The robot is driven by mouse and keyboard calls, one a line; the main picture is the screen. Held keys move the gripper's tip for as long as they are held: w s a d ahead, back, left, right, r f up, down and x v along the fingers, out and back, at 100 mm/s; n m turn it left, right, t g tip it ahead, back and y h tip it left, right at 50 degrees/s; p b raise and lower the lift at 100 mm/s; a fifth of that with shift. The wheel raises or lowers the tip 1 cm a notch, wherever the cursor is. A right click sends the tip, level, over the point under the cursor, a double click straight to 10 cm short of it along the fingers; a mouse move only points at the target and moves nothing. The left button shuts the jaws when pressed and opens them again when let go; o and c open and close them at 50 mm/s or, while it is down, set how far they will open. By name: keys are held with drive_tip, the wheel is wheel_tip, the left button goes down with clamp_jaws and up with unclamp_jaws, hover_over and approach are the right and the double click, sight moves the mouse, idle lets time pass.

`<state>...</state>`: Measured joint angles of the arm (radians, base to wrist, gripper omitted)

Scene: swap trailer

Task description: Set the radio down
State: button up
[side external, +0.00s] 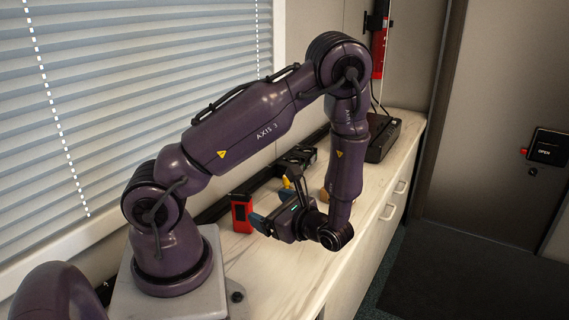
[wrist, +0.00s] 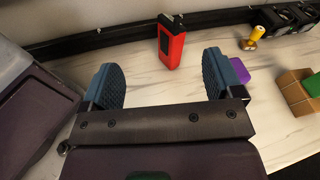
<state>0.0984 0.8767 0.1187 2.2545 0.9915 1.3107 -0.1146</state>
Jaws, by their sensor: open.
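The radio is a red handheld unit with a dark face (side external: 241,213). It stands upright on the pale counter, close to the black rail at the back. In the wrist view the radio (wrist: 171,45) stands beyond the fingertips, roughly centred between them. My gripper (side external: 260,222) is low over the counter, just right of the radio in the side view. In the wrist view its two blue ribbed fingers (wrist: 166,75) are wide apart with bare counter between them. The gripper is open and empty, and the radio looks apart from both fingers.
A yellow-topped piece (wrist: 255,36), a purple block (wrist: 238,70) and wooden cubes with green (wrist: 298,90) lie to the right. Black fan-like modules (wrist: 290,16) sit by the rail (wrist: 95,38). A black box (side external: 385,138) stands at the counter's far end.

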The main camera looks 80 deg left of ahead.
drive_tip(key=d+r+n+t+h, duration=0.5)
drive_tip(key=d+r+t+h, duration=0.1)
drive_tip(key=r, duration=0.5)
drive_tip(key=d+r+n+t+h, duration=0.4)
drive_tip(key=d+r+t+h, duration=0.3)
drive_tip(key=d+r, duration=0.2)
wheel_tip(320, 180, up, 2)
drive_tip(key=shift+w+r+n+t+h, duration=0.1)
drive_tip(key=shift+w+n+t+h, duration=0.05)
drive_tip(key=shift+n+t+h, duration=0.2)
